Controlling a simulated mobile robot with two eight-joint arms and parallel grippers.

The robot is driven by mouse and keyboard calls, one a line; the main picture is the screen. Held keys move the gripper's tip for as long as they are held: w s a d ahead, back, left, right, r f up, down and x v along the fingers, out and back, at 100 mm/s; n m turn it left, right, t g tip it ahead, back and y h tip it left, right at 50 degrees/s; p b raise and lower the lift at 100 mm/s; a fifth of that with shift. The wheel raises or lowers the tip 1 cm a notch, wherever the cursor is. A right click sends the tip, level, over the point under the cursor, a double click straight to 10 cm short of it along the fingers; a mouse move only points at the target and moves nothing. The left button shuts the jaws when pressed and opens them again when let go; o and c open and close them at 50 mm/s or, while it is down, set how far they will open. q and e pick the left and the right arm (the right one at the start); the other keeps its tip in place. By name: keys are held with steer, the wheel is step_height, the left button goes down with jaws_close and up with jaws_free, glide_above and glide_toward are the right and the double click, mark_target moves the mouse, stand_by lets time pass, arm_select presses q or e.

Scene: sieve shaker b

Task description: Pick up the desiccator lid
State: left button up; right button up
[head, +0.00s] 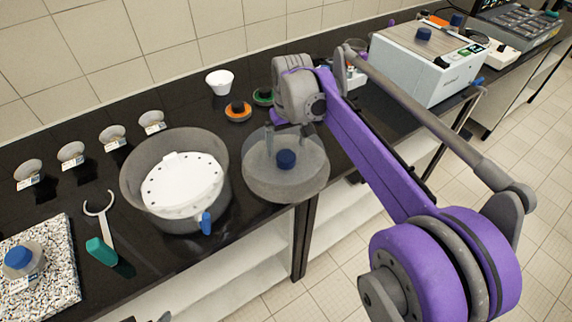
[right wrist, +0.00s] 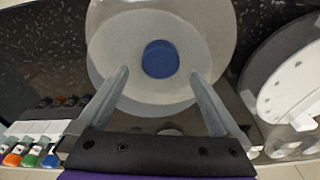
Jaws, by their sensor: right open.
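The desiccator lid (head: 258,184) is a translucent grey disc-like dome with a blue knob (head: 286,159) on top. It lies on the black bench, right of the open desiccator bowl. My right gripper (head: 289,140) is above the lid, pointing down, open and empty. In the right wrist view the lid (right wrist: 205,28) is beneath the gripper, and the blue knob (right wrist: 160,59) shows between the two spread fingers (right wrist: 160,73), slightly beyond their tips. I cannot tell whether the fingers touch anything. My left gripper is not in view.
The desiccator bowl (head: 133,190) holds a white perforated plate and has a blue stopcock at its front. A white cup (head: 220,82) and orange (head: 238,112) and green-rimmed items stand behind. Several small dishes line the left back. A grey instrument (head: 424,70) stands right.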

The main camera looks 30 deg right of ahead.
mark_target(286, 156)
step_height(286, 156, down, 4)
steer(key=shift+w+f, duration=0.1)
steer(key=shift+f, duration=0.1)
steer(key=shift+c, duration=0.3)
jaws_close()
